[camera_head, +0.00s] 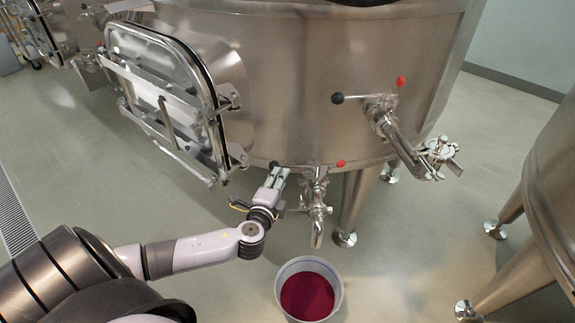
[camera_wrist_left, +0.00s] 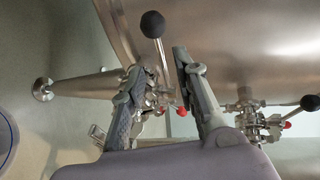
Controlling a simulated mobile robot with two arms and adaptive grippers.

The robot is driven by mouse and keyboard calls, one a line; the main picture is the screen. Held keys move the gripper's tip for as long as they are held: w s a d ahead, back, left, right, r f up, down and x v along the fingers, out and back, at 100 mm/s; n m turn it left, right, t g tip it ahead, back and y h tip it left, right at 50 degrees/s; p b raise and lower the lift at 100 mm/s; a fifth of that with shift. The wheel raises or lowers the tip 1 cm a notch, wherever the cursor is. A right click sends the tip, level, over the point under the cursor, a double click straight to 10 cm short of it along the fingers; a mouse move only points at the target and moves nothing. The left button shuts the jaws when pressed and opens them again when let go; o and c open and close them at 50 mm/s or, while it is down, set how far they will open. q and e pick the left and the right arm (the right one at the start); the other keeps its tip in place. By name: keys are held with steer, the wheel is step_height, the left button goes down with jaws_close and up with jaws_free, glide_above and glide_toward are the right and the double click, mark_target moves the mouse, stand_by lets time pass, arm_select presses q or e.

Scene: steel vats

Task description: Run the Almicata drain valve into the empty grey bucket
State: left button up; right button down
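The drain valve (camera_head: 316,195) sits low on the steel vat, its spout pointing down above the bucket. Its lever has a black ball knob (camera_wrist_left: 153,24), and a red knob (camera_head: 340,163) shows to its right. The pale grey bucket (camera_head: 338,283) stands on the floor below the spout and holds dark red liquid (camera_head: 307,297). I see no stream from the spout. My left gripper (camera_head: 277,174) is beside the valve, at the black knob. In the left wrist view its fingers (camera_wrist_left: 158,64) are apart, with the lever between or just beyond them. My right gripper is not in view.
A second valve (camera_head: 385,118) with a black knob and a sampling outlet juts from the vat at the upper right. The open-framed hatch door (camera_head: 160,90) is at the left. Vat legs (camera_head: 355,205) stand behind the bucket. Another vat (camera_head: 555,190) is at the right.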

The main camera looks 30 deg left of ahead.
mark_target(287, 166)
arm_select(q)
steer(key=x, duration=0.8)
jaws_close()
stand_by(0.7)
